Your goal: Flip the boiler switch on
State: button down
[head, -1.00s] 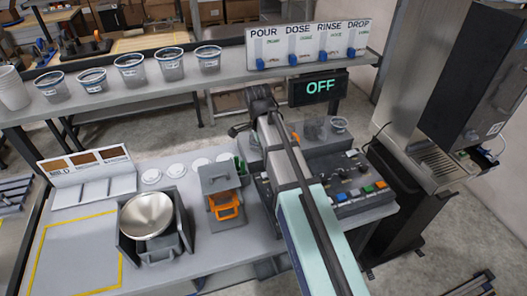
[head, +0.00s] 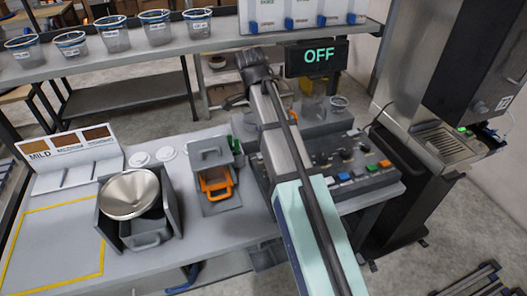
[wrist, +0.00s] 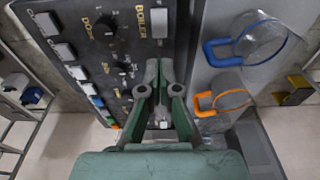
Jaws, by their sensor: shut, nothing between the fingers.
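The boiler switch (wrist: 159,22) is a pale rocker beside the word BOILER on the dark control panel (wrist: 75,15), at the top of the wrist view. I cannot tell its tilt. My gripper (wrist: 162,75) is shut and empty in the wrist view, with its tips below the switch in the picture and apart from it there. In the head view the panel (head: 378,183) lies right of my arm, which hides part of it. My fingers are not clear in that view. The display (head: 317,57) above the panel reads OFF.
Blue-handled (wrist: 258,40) and orange-handled (wrist: 232,97) clear jugs stand beside the panel. Panel knobs (wrist: 107,27) and several buttons are close to the gripper. In the head view a metal bowl (head: 129,194) and a grey box with an orange handle (head: 216,184) stand at left.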

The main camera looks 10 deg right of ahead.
dwell(0.3)
jog(key=shift+d+f+p, duration=0.25)
jog(key=shift+f+p, duration=0.2)
jog(key=shift+f, duration=1.2)
jog(key=shift+d+f+p, duration=0.25)
jog(key=shift+f+p, duration=0.2)
jog(key=shift+f, duration=1.2)
jog(key=shift+d+f+p, duration=0.25)
jog(key=shift+f+p, duration=0.2)
jog(key=shift+f, duration=1.2)
